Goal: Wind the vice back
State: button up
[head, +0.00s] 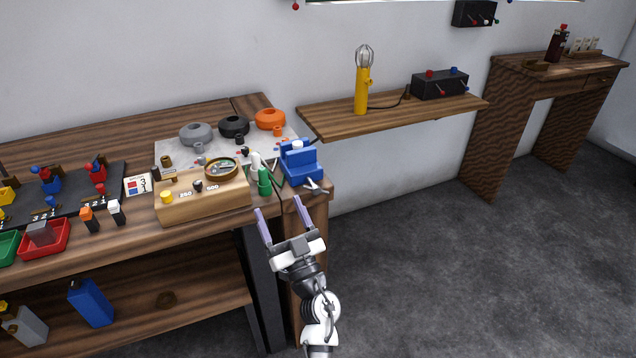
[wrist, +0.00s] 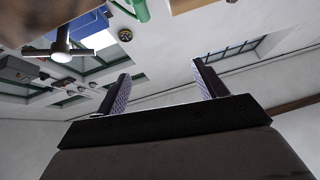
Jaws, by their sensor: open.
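The blue vice (head: 301,168) sits at the right front corner of the wooden workbench, with a pale block at its top. Its silver crank handle (head: 312,187) sticks out at the front edge. In the wrist view the vice (wrist: 88,25) is at the upper left, cut off by the edge, with the metal handle (wrist: 62,45) hanging into view. My gripper (head: 278,204) is in front of the bench corner, just below and left of the handle and apart from it. Its two purple fingers are spread and empty, also in the wrist view (wrist: 161,70).
A green and white bottle (head: 264,180) stands just left of the vice. A wooden block with a ring dish (head: 203,197) lies further left. A wall shelf (head: 390,118) with a yellow lamp (head: 361,90) is to the right. The floor (head: 420,270) right of the bench is clear.

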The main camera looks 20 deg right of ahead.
aim_at(317, 192)
jog(key=s+d+f+m+g+h, duration=0.1)
jog(key=s+d+f+h, duration=0.1)
jog(key=d+f, duration=0.25)
jog(key=s+d+f+m+g+h, duration=0.1)
jog(key=s+d+f+m+h, duration=0.15)
jog(key=d, duration=0.35)
jog(key=shift+n+y, duration=0.35)
jog(key=shift+n, duration=0.1)
jog(key=p+x, duration=0.1)
jog(key=x, duration=0.3)
jog(key=p+x, duration=0.1)
jog(key=x, duration=0.3)
jog(key=p+x, duration=0.1)
jog(key=x, duration=0.4)
jog(key=shift+w+f, duration=0.2)
jog(key=shift+f, duration=0.1)
jog(key=shift+c, duration=0.2)
grip_shut()
